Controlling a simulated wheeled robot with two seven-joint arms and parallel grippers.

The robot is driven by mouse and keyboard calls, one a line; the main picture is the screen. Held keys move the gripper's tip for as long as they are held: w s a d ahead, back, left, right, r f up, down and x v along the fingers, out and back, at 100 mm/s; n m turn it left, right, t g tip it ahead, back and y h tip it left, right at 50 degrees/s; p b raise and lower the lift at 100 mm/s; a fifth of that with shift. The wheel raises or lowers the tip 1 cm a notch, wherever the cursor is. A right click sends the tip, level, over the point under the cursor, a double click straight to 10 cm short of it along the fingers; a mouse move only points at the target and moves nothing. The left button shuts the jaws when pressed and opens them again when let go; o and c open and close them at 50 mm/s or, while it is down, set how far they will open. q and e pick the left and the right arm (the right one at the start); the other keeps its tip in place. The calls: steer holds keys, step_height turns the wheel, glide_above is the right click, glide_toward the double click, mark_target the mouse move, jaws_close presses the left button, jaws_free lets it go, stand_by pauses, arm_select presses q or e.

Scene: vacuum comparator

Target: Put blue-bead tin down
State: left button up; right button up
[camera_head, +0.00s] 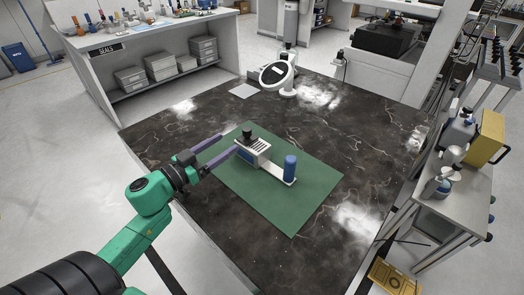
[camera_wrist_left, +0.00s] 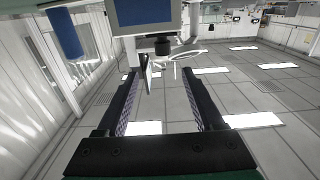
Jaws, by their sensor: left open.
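A white device (camera_head: 255,151) with a long pale base rests on the green mat (camera_head: 285,211). A black round knob (camera_head: 247,133) sits on its top. A blue cylinder (camera_head: 290,168) stands upright on the base's right end; I cannot tell whether it is the blue-bead tin. My left gripper (camera_head: 229,143) is open and appears empty, its purple fingers just left of the device. In the left wrist view, where things hang upside down, the blue cylinder (camera_wrist_left: 66,35), the device's screen (camera_wrist_left: 145,12) and the black knob (camera_wrist_left: 162,45) show beyond the open fingers. My right gripper is out of view.
The dark marble table (camera_head: 365,140) is mostly bare around the mat. A round white instrument (camera_head: 278,74) stands at its back, beside a pale sheet (camera_head: 243,90). A side cart (camera_head: 455,205) with bottles stands at right, and a shelf bench (camera_head: 125,40) at back left.

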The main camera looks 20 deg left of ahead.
mark_target(247, 129)
arm_select(q)
steer(key=x, duration=1)
steer(key=shift+w+a+f, duration=0.2)
steer(key=shift+w+f, duration=0.05)
steer(key=shift+f, duration=0.05)
steer(key=shift+s, duration=0.1)
steer(key=shift+c, duration=0.3)
jaws_close()
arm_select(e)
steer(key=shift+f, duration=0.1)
